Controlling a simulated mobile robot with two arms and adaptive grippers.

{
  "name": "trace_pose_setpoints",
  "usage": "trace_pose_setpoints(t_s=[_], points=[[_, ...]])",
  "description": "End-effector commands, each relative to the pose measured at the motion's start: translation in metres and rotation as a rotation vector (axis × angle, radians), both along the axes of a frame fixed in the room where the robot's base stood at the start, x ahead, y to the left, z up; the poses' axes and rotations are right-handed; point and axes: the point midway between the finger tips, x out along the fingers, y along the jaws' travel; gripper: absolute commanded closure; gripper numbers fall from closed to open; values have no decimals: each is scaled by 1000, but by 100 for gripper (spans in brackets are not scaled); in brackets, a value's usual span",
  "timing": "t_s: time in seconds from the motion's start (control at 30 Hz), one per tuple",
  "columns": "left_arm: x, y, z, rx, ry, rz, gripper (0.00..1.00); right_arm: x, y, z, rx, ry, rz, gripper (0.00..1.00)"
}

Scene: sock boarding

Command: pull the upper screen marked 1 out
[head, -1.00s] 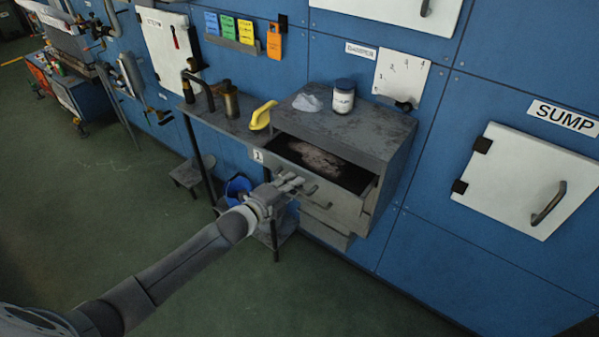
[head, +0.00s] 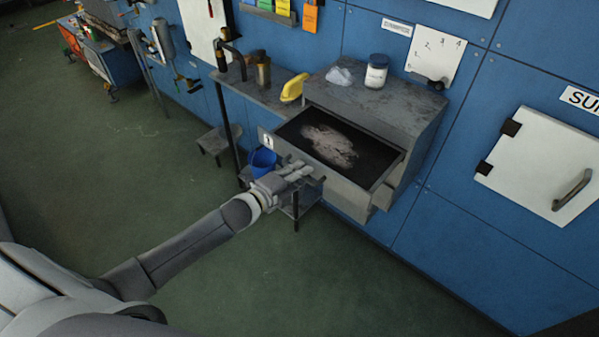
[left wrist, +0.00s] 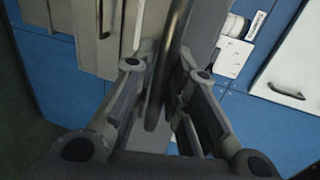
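The upper screen (head: 345,184) is a grey, drawer-like tray standing well out of the grey cabinet (head: 420,115). A pale patch of material (head: 332,145) lies on its dark bed. My left gripper (head: 306,173) is at the screen's front. In the left wrist view its fingers (left wrist: 165,75) close around the dark bar handle (left wrist: 176,40) of the screen. The fingers hide part of the handle in the head view. My right gripper is not in view.
A lidded jar (head: 376,72) and a crumpled pale item (head: 339,76) stand on the cabinet top. A yellow object (head: 294,87) lies on the side bench. A blue bucket (head: 262,162) sits below. Green floor in front is clear.

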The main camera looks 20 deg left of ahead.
Motion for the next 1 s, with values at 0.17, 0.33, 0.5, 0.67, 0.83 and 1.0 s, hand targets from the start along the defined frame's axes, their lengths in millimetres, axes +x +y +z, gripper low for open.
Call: trace_pose_setpoints(t_s=[0.17, 0.33, 0.5, 0.67, 0.83, 1.0], points=[[0, 0, 0, 0, -1, 0, 79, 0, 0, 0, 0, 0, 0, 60], [-1, 0, 1, -1, -1, -1, 79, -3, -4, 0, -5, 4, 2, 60], [-13, 4, 2, -1, 0, 0, 79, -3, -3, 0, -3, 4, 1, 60], [-37, 12, 7, 0, 2, -1, 79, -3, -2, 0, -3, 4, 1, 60], [-65, 21, 13, 1, 3, -1, 79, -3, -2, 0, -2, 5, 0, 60], [-89, 29, 19, -1, 2, -1, 79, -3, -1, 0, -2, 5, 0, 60]])
